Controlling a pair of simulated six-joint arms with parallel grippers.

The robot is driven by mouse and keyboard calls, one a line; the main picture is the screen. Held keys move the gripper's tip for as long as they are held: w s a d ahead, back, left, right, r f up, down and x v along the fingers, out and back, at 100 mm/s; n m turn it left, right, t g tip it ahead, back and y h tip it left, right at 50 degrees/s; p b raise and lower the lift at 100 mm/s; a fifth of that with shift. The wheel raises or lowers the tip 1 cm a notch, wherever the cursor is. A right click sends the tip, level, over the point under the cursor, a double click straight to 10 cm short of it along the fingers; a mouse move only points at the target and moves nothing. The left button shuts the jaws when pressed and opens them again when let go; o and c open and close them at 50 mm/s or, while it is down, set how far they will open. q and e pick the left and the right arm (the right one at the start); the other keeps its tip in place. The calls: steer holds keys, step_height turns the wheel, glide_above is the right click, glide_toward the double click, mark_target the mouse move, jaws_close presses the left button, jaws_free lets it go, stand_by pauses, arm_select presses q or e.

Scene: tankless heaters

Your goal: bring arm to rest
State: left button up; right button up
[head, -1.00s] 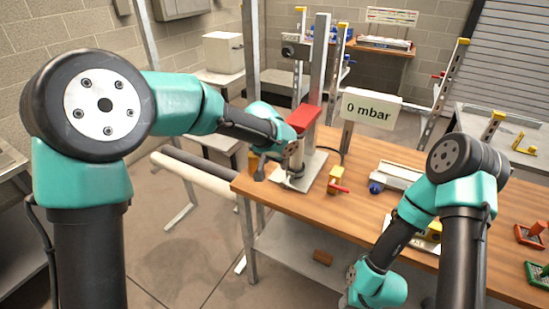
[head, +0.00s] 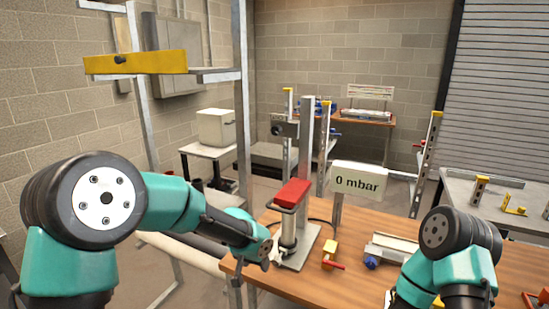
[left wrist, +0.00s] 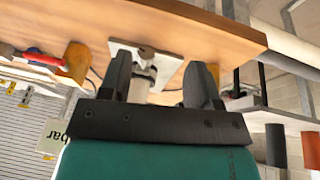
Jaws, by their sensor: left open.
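My left gripper (head: 272,260) is at the end of the arm coming in from the left, beside the left edge of the wooden bench (head: 390,288). It is close to the base of the hand pump with the red handle (head: 292,193). In the left wrist view the two dark fingers (left wrist: 160,85) stand apart, with the pump's base plate (left wrist: 172,62) and pale cylinder beyond the gap. I see nothing held.
A sign reading 0 mbar (head: 358,183) stands behind the pump. A yellow valve with a red lever (head: 330,254) is right of the pump. A pale pipe (head: 180,250) and a metal frame post (head: 243,100) are at the left.

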arm_select(q)
steer(key=s+a+f+n+g, duration=0.1)
steer(key=s+a+f, duration=0.2)
steer(key=f, duration=0.3)
steer(key=s+a+f+n+h, duration=0.1)
steer(key=s+a+f, duration=0.15)
steer(key=f, duration=0.35)
steer(key=s+a+f+n+g, duration=0.1)
steer(key=s+a+f, duration=0.2)
steer(key=s+f, duration=0.15)
steer(key=s+a+f+n, duration=0.1)
steer(key=s+a+f, duration=0.3)
steer(key=s+f, duration=0.2)
steer(key=s+a+f+n, duration=0.2)
steer(key=s+a+f, duration=0.2)
steer(key=s, duration=0.5)
step_height(320, 180, down, 2)
steer(key=shift+s, duration=0.25)
